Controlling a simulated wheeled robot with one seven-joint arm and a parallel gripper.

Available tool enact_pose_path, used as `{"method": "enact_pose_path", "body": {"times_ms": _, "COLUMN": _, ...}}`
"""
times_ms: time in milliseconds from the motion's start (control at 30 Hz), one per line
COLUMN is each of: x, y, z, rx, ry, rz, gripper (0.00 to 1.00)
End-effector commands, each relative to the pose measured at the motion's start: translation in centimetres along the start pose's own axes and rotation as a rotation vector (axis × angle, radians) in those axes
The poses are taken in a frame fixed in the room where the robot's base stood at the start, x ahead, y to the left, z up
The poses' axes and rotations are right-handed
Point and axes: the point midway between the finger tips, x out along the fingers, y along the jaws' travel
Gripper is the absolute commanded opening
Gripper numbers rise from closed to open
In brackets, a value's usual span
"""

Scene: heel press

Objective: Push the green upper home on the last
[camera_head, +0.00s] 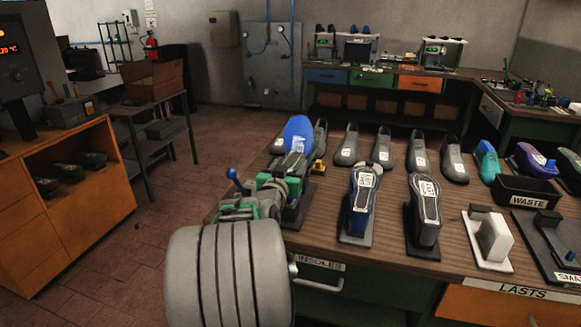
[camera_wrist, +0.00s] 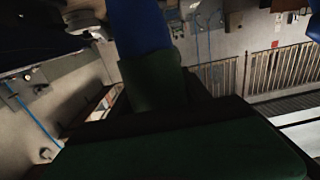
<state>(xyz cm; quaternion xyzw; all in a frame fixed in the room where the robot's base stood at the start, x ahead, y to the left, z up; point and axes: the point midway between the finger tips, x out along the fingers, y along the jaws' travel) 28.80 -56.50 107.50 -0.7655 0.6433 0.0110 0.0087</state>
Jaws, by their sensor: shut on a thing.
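A teal-green upper (camera_head: 485,160) sits in the back row on the bench, towards the right, apart from my gripper. My gripper (camera_head: 275,185) is at the left end of the bench, partly hidden behind my own arm. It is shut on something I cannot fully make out. In the wrist view a blue part (camera_wrist: 140,35) runs into a dark green block (camera_wrist: 155,82). In the head view a blue-labelled upper (camera_head: 297,130) shows just behind my gripper. Whether they touch is unclear.
A blue last (camera_head: 362,205) and a grey last (camera_head: 425,212) stand sole-up on dark bases right of my gripper. A row of grey shoes (camera_head: 382,146) lines the back. A black waste bin (camera_head: 527,189) and a white stand (camera_head: 493,240) are further right.

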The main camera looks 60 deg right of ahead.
Motion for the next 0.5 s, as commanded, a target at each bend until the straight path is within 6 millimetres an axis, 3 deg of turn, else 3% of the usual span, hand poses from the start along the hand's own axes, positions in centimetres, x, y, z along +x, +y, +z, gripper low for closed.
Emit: {"method": "enact_pose_path", "body": {"times_ms": 500, "x": 0.04, "y": 0.03, "z": 0.72, "rx": 0.0, "ry": 0.0, "rz": 0.0, "gripper": 0.0}}
